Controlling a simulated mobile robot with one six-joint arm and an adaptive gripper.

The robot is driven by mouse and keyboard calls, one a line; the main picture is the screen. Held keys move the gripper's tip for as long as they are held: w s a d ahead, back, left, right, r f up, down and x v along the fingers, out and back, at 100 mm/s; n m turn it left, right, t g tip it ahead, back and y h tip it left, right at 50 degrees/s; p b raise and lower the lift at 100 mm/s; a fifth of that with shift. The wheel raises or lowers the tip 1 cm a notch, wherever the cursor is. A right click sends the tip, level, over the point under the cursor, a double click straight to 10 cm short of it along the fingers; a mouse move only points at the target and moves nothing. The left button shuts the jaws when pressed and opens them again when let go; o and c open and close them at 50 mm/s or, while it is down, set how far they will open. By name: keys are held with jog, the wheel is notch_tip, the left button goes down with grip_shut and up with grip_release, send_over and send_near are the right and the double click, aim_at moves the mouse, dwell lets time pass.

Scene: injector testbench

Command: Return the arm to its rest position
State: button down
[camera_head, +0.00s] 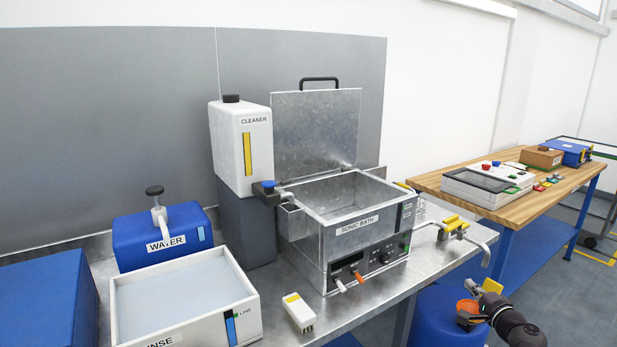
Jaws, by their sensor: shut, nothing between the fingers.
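A dark jointed arm, mine, comes in at the bottom right edge of the head view. My gripper (472,318) is at its end, small and partly cut up by the parts around it. It is shut and empty. It sits low, in front of a blue drum (432,312) and beside a round orange part (467,306). A yellow and grey part (491,287) shows just above it. I cannot tell whether the gripper touches any of these.
The sonic bath (352,226) stands open on the metal bench, its lid (318,128) upright. A yellow-handled valve (453,225) juts out at its right. The cleaner bottle (241,148), water tank (163,240) and rinse tray (118,300) stand left. A wooden table (432,183) stands at right.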

jog(key=s+a+f+n+g+y, duration=0.1)
jog(key=s+a+f+n+g, duration=0.1)
jog(key=a+f+n+g, duration=0.7)
jog(key=s+a+f+n+g+y, duration=0.1)
jog(key=a+f+n+g+y, duration=0.2)
jog(key=a, duration=0.9)
jog(key=s+a+f+n+g+h, duration=0.35)
jog(key=s+f+g+h, duration=0.2)
jog(key=s+h, duration=0.2)
notch_tip(320, 180, up, 12)
jog(key=p, duration=1.2)
jog(key=shift+s+a+r+p, duration=0.15)
jog(key=shift+r+p, duration=0.1)
jog(key=shift+p, duration=0.1)
